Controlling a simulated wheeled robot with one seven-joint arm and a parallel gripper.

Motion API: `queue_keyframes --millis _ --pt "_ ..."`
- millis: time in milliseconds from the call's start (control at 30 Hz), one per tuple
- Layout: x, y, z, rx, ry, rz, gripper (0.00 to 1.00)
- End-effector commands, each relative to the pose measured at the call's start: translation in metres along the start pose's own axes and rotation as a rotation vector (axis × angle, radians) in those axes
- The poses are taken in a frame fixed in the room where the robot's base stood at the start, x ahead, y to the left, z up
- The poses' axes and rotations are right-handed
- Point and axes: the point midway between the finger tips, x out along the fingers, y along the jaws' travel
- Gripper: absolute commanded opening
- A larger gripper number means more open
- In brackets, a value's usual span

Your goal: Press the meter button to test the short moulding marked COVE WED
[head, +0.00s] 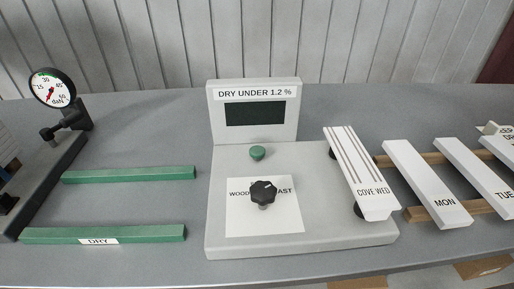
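The meter (225,160) is a pale grey box with an upright back panel labelled "DRY UNDER 1.2 %". Its dark screen (254,113) shows no reading that I can see. A round green button (257,153) stands on the meter's top, below the screen. The short white grooved moulding marked COVE WED (356,170) lies tilted across the meter's right side, over dark round supports. My gripper is not in view.
Two green rails (130,174), the front one (140,234) labelled DRY, lie at left, with bare bench between them. White mouldings marked MON (428,184) and TUE (474,174) lie on wooden rails (430,213) at right. A dial gauge (52,88) stands far left.

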Motion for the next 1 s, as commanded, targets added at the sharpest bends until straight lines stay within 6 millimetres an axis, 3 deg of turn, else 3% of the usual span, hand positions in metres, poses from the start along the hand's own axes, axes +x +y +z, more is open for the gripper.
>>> queue_keyframes --millis 67,900,1000 --pt "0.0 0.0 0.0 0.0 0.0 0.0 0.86" --pt "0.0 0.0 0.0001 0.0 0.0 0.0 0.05" --pt "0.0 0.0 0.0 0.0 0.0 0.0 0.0"
